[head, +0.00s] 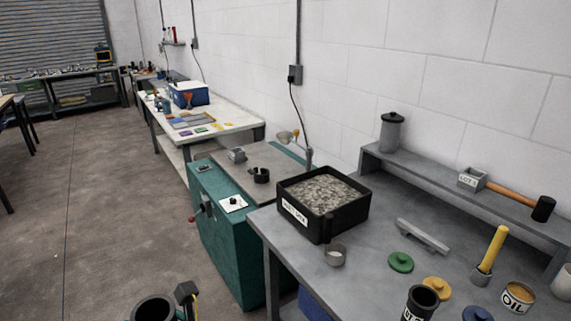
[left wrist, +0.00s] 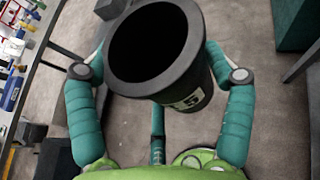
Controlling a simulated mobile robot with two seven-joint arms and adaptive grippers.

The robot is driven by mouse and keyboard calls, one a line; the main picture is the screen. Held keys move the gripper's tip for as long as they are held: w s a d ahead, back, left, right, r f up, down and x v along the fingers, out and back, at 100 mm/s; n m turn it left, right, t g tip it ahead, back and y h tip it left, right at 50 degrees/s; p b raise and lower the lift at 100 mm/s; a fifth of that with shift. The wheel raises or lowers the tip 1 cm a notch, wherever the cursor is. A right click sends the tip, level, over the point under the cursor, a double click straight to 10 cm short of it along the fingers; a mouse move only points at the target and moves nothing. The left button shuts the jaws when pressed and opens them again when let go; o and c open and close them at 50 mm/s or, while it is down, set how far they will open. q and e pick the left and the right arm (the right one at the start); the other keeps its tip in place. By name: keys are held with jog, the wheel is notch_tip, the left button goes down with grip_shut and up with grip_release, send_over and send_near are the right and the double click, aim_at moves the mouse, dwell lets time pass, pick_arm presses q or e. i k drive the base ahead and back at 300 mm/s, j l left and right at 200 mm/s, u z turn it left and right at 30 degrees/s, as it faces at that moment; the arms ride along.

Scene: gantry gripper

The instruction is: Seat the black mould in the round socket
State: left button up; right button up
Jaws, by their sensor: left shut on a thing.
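The black mould (left wrist: 160,60) is a hollow, open-topped cylinder with a white label bearing a 5. My left gripper (left wrist: 163,74) is shut on it, its teal fingers on both sides of the wall. In the head view the mould's open top (head: 153,307) shows at the bottom edge, left of the green machine and over the floor; its lower part is cut off. A small black ring (head: 261,175) sits on top of the green machine (head: 225,225); it may be the round socket, but I cannot tell for sure. My right gripper is out of view.
A black bin of grey granules (head: 290,214) stands on the bench beside the machine. The grey bench (head: 375,270) also holds a grey cup (head: 335,255), coloured lids, a second black cylinder (head: 420,303) and an oil can (head: 517,296). The floor at left is open.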

aim_at(262, 180)
jog(key=z, duration=1.2)
jog(key=j+z, duration=0.15)
jog(key=z, duration=0.25)
jog(key=j+z, duration=0.2)
jog(key=z, duration=0.25)
jog(key=j+z, duration=0.2)
jog(key=z, duration=0.2)
jog(key=j+z, duration=0.15)
jog(key=z, duration=0.3)
jog(key=k+j+z, duration=0.25)
jog(key=j, duration=0.2)
jog(key=k+j+z, duration=0.1)
jog(key=j+z, duration=0.2)
jog(key=k+j+z, duration=0.25)
jog(key=j, duration=0.25)
jog(key=k+j+z, duration=0.3)
jog(key=k+j, duration=0.3)
jog(key=j, duration=0.15)
jog(key=i, duration=0.95)
